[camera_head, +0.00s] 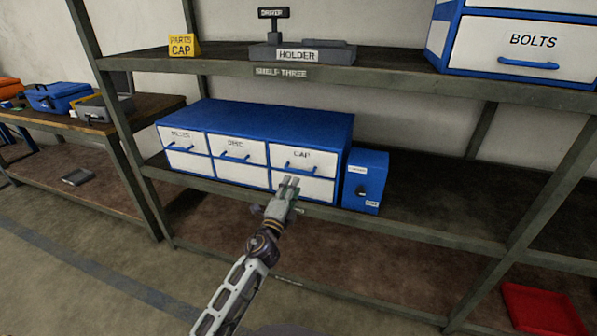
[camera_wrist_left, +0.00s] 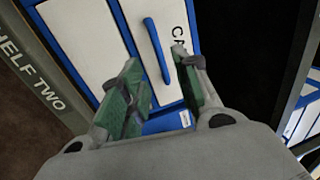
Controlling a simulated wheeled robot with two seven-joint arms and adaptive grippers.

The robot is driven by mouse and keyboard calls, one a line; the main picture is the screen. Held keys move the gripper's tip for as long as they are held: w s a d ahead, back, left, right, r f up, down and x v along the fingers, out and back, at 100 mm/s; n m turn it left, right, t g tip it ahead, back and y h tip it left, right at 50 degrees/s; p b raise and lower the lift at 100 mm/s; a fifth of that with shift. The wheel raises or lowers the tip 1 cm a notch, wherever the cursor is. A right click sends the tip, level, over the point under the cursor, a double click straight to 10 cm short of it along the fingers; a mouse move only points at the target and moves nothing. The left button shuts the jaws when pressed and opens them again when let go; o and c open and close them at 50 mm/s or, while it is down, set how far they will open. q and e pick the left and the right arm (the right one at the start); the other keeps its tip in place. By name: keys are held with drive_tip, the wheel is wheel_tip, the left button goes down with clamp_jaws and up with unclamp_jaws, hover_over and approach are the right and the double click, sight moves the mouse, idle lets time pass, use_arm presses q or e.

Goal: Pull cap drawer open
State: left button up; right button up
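The blue drawer cabinet (camera_head: 270,118) stands on the middle shelf with white-fronted drawers in two rows. The cap drawer (camera_head: 318,163), labelled CAP, is at its upper right and looks shut. Its blue bar handle (camera_head: 297,168) is on the front. My left gripper (camera_head: 289,183) is just in front of and below this handle. In the left wrist view its green-padded fingers (camera_wrist_left: 158,75) are spread apart with nothing held between them. The handle (camera_wrist_left: 156,50) shows ahead of the gap, and part of the drawer label is visible. My right gripper is not in view.
A small blue box (camera_head: 366,180) stands right of the cabinet. The shelf above holds a yellow PARTS CAP sign (camera_head: 184,46), a grey holder (camera_head: 335,55) and a BOLTS drawer unit (camera_head: 530,45). A rack post (camera_head: 122,135) rises at left. The middle shelf's right side is clear.

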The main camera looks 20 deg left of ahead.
sight(299, 171)
use_arm(q)
drive_tip(key=shift+w+d+r, duration=0.1)
drive_tip(key=shift+w+r, duration=0.15)
drive_tip(key=shift+w, duration=1.1)
drive_tip(key=shift+w+d+r, duration=0.1)
drive_tip(key=shift+w+r, duration=0.2)
drive_tip(key=shift+w, duration=1)
drive_tip(key=shift+w+r, duration=0.25)
drive_tip(key=shift+w, duration=1.1)
clamp_jaws()
